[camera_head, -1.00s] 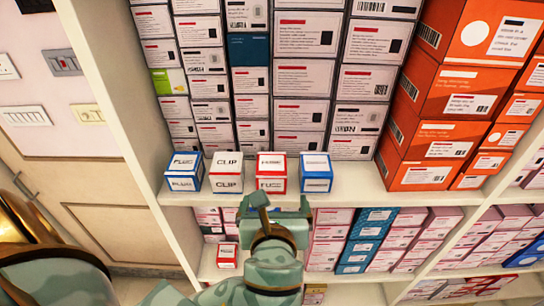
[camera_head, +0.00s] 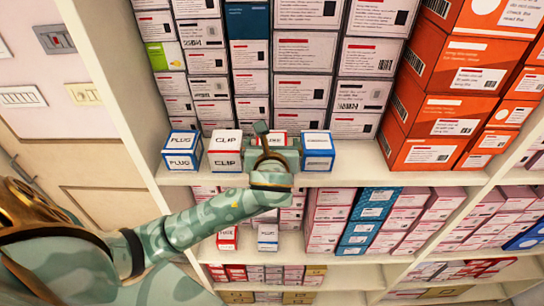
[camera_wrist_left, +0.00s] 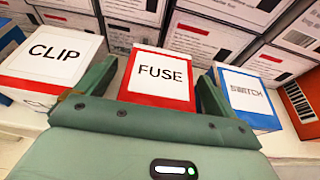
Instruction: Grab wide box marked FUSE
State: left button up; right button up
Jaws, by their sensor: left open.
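The red box marked FUSE (camera_wrist_left: 158,77), with a white label on top, stands on the upper shelf between two other boxes. In the head view its top (camera_head: 278,135) is mostly hidden behind my left gripper (camera_head: 277,143). In the left wrist view my left gripper (camera_wrist_left: 156,76) is open, with one finger on each side of the FUSE box. I cannot tell whether either finger touches it. My right gripper is not in view.
The CLIP box (camera_head: 225,150) stands left of the FUSE box, with the blue PLUG box (camera_head: 183,150) further left. The blue SWITCH box (camera_head: 318,151) is close on the right. Stacked white cartons (camera_head: 303,55) stand behind. A lower shelf holds more boxes.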

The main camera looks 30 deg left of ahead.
pick_arm(q)
jog(key=shift+w+a+f, duration=0.2)
jog(key=shift+w+a, duration=0.1)
jog(key=shift+w, duration=0.15)
jog(key=shift+r, duration=0.1)
jog(key=shift+s, duration=0.15)
jog(key=shift+c, duration=0.3)
jog(key=shift+d, duration=0.1)
jog(key=c, duration=1.1)
jog(key=shift+o, duration=0.2)
